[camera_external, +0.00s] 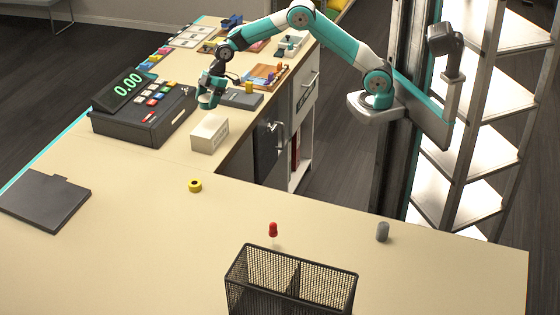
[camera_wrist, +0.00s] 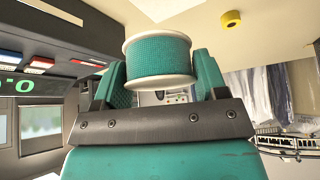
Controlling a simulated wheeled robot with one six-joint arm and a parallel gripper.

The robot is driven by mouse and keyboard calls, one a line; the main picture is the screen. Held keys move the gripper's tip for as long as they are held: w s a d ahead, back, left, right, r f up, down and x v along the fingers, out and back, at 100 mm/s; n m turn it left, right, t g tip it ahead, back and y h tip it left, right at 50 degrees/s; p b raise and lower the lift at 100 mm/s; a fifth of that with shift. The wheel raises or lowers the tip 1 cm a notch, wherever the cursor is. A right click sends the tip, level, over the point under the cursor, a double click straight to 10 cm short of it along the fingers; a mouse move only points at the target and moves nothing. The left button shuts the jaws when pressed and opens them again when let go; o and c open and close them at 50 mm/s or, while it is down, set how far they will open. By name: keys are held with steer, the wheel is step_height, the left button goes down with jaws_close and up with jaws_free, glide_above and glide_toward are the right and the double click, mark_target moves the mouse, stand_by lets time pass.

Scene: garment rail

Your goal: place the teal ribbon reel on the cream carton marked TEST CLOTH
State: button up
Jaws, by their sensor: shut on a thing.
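The teal ribbon reel (camera_wrist: 158,58), with pale rims, is between the two fingers of my gripper (camera_wrist: 160,70), which is shut on it. In the external view my gripper (camera_external: 210,92) points down over the counter, with the small reel (camera_external: 206,101) at its tips. The cream carton (camera_external: 210,133) sits on the counter, a little nearer the camera than the reel and apart from it. Its top looks bare; print on its side is too small to read. I cannot clearly identify the carton in the wrist view.
A black cash register (camera_external: 145,112) stands left of the carton. A dark flat box (camera_external: 240,99) lies right of my gripper. A yellow roll (camera_external: 195,186), a red-topped item (camera_external: 272,230), a grey cylinder (camera_external: 382,232) and a black mesh basket (camera_external: 290,281) stand on the nearer counter.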

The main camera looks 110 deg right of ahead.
mark_target(206, 127)
step_height(206, 127, down, 8)
steer(key=shift+f+p, duration=0.1)
steer(key=shift+p, duration=0.75)
steer(key=shift+f, duration=0.1)
steer(key=o, duration=0.9)
steer(key=shift+o, duration=0.2)
